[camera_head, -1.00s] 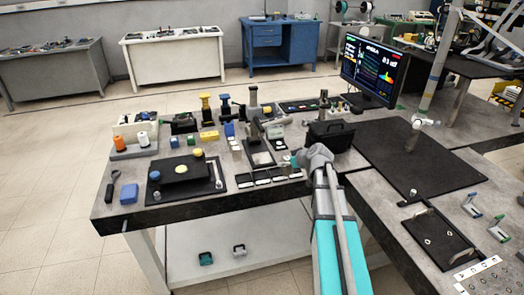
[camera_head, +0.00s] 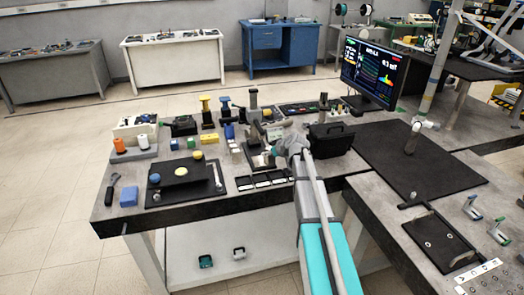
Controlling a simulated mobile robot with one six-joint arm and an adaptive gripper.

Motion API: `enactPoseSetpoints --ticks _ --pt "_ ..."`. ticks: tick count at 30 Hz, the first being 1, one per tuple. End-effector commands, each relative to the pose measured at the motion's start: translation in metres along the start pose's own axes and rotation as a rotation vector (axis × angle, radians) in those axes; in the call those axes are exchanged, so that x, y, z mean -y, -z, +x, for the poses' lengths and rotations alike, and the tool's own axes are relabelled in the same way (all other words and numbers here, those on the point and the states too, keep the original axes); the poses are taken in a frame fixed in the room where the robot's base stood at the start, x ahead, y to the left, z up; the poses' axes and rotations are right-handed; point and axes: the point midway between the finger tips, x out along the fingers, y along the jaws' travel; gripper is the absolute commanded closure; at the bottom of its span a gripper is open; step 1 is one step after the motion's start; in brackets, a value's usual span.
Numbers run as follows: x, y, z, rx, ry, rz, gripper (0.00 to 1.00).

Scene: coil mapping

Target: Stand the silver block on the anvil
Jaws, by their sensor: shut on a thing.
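My gripper (camera_head: 272,151) is at the right side of the upright press-like stand (camera_head: 252,125) near the middle of the bench, over the right part of its dark base (camera_head: 257,166). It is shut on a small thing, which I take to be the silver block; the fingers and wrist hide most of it. I cannot tell whether it touches the base. The anvil is not clearly distinguishable; it may be the pale plate on this base, now partly covered by my gripper.
Small pale blocks (camera_head: 235,149) stand just left of the base. A row of dark trays (camera_head: 262,181) lies in front. A black case (camera_head: 330,140) stands to the right. A dark board (camera_head: 185,178) with discs lies left, and a monitor (camera_head: 372,68) stands behind right.

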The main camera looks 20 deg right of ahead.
Motion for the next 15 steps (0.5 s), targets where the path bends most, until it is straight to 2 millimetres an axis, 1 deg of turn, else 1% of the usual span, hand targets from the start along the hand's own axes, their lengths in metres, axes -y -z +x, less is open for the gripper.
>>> enactPoseSetpoints --ticks 4,7,15 --pt "-0.001 0.003 0.003 -0.001 0.0 0.0 1.0" --pt "-0.001 0.008 0.01 -0.001 0.0 -0.001 1.0" --pt "-0.002 0.034 0.044 -0.001 0.001 -0.001 1.0"
